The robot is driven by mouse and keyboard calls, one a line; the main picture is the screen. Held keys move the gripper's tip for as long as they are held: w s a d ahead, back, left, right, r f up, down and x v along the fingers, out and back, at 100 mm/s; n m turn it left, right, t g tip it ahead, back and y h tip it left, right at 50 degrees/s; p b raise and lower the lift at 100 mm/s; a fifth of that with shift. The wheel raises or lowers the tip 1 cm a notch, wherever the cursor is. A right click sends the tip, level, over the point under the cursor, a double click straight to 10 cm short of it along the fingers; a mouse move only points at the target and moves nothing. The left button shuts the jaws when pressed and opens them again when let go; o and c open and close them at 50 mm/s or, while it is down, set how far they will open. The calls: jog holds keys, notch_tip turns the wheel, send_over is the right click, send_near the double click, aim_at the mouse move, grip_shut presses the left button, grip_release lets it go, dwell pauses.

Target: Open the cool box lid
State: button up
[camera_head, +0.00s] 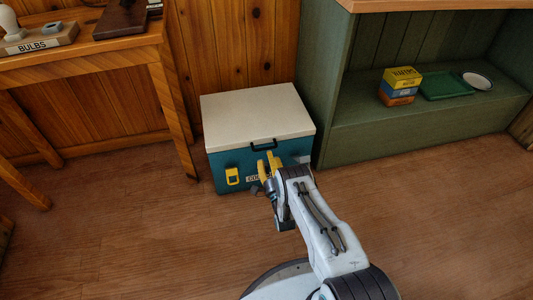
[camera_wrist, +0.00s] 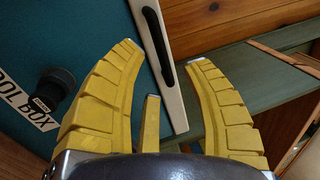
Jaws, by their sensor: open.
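The cool box (camera_head: 222,165) stands on the floor against the wall, with a teal body and a cream lid (camera_head: 255,108). The lid lies shut. A black handle (camera_head: 263,144) sits at the lid's front edge, and a yellow latch (camera_head: 232,177) is on the front left. My gripper (camera_head: 267,162) is in front of the box, just below the handle, with yellow fingers. In the wrist view my gripper (camera_wrist: 160,55) is open and empty, with the handle (camera_wrist: 157,38) and the lid's edge (camera_wrist: 173,95) seen between and beyond the fingers. Contact cannot be told. My gripper partly hides the front label.
A green shelf unit (camera_head: 430,125) stands close on the right, holding small boxes (camera_head: 400,85), a green tray (camera_head: 445,86) and a white dish (camera_head: 477,81). A wooden table (camera_head: 95,45) stands at left. The floor (camera_head: 130,220) in front is clear.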

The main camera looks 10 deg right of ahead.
aim_at(266, 149)
jog(key=shift+w+r+b, duration=0.25)
jog(key=shift+w+b, duration=0.6)
jog(key=shift+w, duration=0.35)
jog(key=shift+w+r+b, duration=0.2)
jog(key=shift+w+b, duration=0.6)
jog(key=shift+w, duration=0.35)
jog(key=shift+o, duration=0.2)
grip_shut()
